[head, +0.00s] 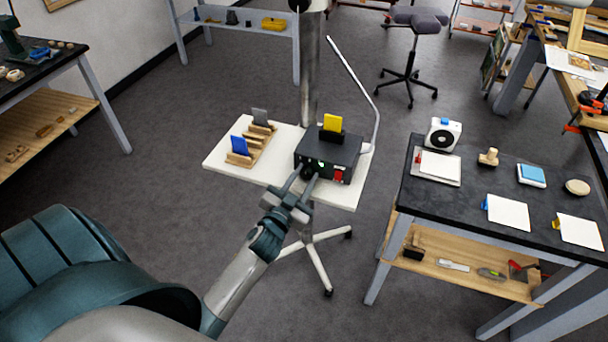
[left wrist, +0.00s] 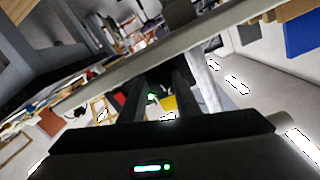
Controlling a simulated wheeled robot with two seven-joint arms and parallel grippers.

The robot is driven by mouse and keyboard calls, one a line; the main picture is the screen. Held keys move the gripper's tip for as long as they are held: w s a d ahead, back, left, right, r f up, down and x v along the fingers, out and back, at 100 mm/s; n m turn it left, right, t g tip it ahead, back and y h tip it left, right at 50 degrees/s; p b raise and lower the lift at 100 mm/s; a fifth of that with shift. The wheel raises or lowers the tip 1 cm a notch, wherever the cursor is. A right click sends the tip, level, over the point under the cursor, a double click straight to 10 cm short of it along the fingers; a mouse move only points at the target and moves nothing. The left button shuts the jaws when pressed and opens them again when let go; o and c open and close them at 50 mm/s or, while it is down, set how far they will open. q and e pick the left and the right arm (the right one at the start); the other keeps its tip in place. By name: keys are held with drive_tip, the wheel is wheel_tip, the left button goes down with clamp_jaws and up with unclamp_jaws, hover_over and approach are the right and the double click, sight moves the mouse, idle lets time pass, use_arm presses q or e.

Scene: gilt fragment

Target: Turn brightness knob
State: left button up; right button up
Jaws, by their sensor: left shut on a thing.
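A black control box (head: 328,152) stands on a small white table, with a yellow card (head: 332,123) upright in its top. Its front has a dark round knob (head: 307,172), a small green light (head: 321,163) and a red switch (head: 338,175). My left gripper (head: 305,178) reaches up to the front of the box, its two fingers on either side of the knob, shut on it. In the left wrist view the fingers (left wrist: 160,95) point at the dark box, and the green light (left wrist: 151,97) shows between them. The knob is mostly hidden there. My right gripper is out of view.
A pole and a thin bent rod rise behind the box. A dark workbench (head: 475,190) with several items stands at right. Open floor lies left.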

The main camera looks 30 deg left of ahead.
use_arm(q)
drive_tip(key=shift+m, duration=0.5)
drive_tip(key=shift+d, duration=0.1)
drive_tip(key=o, duration=0.8)
drive_tip(key=shift+c, duration=0.2)
drive_tip(key=shift+s, duration=0.55)
drive_tip(key=s+d+b, duration=0.1)
drive_tip(key=s+b, duration=0.1)
drive_tip(key=s, duration=0.6)
drive_tip(key=s+d+r+b, duration=0.1)
drive_tip(key=s+d+b, duration=0.1)
drive_tip(key=s, duration=0.6)
drive_tip(key=shift+b, duration=0.6)
